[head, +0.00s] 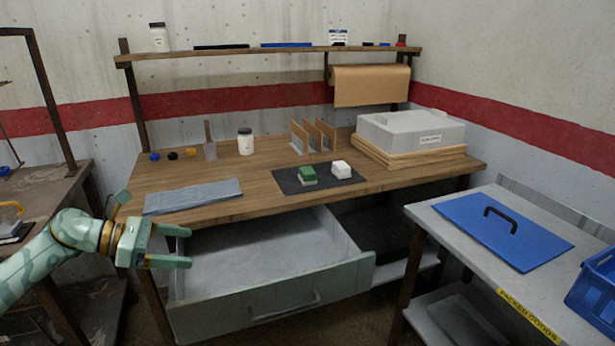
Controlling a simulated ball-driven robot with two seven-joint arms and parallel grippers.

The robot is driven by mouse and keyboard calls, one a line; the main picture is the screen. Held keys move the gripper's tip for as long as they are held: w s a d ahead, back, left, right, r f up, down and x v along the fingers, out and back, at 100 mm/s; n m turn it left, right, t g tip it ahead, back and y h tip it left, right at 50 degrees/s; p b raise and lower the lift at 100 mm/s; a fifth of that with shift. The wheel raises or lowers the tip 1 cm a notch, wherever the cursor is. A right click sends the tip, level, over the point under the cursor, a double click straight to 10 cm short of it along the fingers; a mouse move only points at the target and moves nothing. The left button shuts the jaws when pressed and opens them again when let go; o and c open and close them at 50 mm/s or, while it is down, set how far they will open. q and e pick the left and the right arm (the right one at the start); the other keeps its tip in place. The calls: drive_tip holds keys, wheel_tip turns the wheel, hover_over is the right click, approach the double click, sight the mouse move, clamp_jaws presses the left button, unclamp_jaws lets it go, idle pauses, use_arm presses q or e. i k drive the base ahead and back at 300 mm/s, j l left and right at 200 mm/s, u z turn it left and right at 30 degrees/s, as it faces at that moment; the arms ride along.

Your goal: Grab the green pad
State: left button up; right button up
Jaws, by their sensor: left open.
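The green pad (307,175) is a small block with a green top and a pale lower part. It sits on a dark mat (289,185) on the wooden workbench, to the left of a similar white block (341,169). My left gripper (190,247) is open and empty. It is at the lower left, in front of the bench, near the left side of the open drawer and well apart from the green pad. My right gripper is not in view.
An open, empty-looking drawer (262,252) juts out below the bench front. A grey cloth (193,196) lies at the bench's left. Wooden dividers (314,136) stand behind the mat. A grey bin (411,129) sits at right. A side table (450,233) stands at front right.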

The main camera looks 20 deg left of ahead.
sight(306, 176)
drive_tip(key=i, duration=1.5)
